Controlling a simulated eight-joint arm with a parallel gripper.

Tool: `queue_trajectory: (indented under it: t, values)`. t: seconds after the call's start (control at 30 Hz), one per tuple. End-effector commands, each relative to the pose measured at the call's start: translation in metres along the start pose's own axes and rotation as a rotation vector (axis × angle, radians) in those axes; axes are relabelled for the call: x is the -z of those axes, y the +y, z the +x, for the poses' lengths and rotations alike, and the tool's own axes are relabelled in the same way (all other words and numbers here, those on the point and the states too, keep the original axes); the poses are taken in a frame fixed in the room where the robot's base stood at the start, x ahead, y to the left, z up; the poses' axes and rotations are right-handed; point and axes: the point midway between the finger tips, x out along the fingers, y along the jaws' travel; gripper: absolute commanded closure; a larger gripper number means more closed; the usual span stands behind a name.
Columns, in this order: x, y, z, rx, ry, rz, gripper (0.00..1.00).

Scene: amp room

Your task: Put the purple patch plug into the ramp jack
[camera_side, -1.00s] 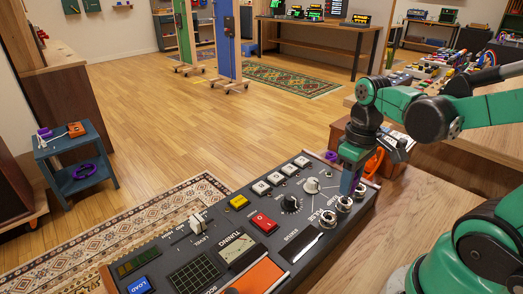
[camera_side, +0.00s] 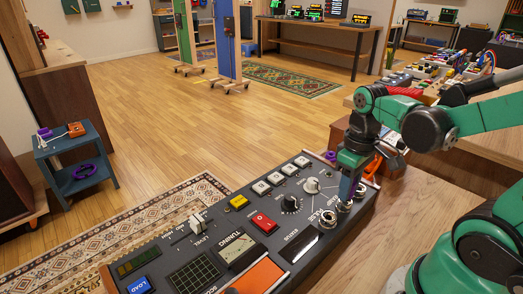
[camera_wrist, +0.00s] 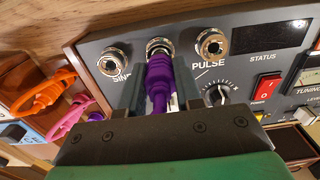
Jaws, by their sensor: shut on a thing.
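The purple patch plug (camera_wrist: 160,84) is clamped between the two fingers of my gripper (camera_wrist: 160,72) in the wrist view. It points at the middle of three round metal jacks (camera_wrist: 158,46), and its front end meets that jack's rim. How deep its tip sits is hidden. The labels SINE and PULSE show beside the outer jacks; the middle jack's label is hidden behind the plug and fingers. In the side view my gripper (camera_side: 347,190) is down over the row of jacks at the panel's right end and hides most of the plug.
The dark control panel (camera_side: 215,208) has knobs, a red switch (camera_side: 264,222) and several buttons. Orange (camera_wrist: 42,92) and pink (camera_wrist: 70,120) plugs lie left of the panel in the wrist view. A small blue stand (camera_side: 78,180) is far left.

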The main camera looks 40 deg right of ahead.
Motion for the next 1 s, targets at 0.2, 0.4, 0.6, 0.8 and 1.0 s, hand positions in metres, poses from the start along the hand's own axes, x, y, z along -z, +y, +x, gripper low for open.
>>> queue_trajectory:
  t: [0.2, 0.4, 0.6, 0.8, 1.0]
  values:
    - [-0.0001, 0.0000, 0.0018, 0.000, 0.000, 0.000, 1.00]
    - [-0.0001, 0.0000, 0.0018, 0.000, 0.000, 0.000, 1.00]
    - [0.0000, 0.0000, 0.0037, 0.000, 0.000, 0.000, 1.00]
    - [-0.0001, 0.0000, 0.0048, 0.000, 0.000, 0.000, 1.00]
    - [-0.0001, 0.0000, 0.0047, 0.000, 0.000, 0.000, 0.56]
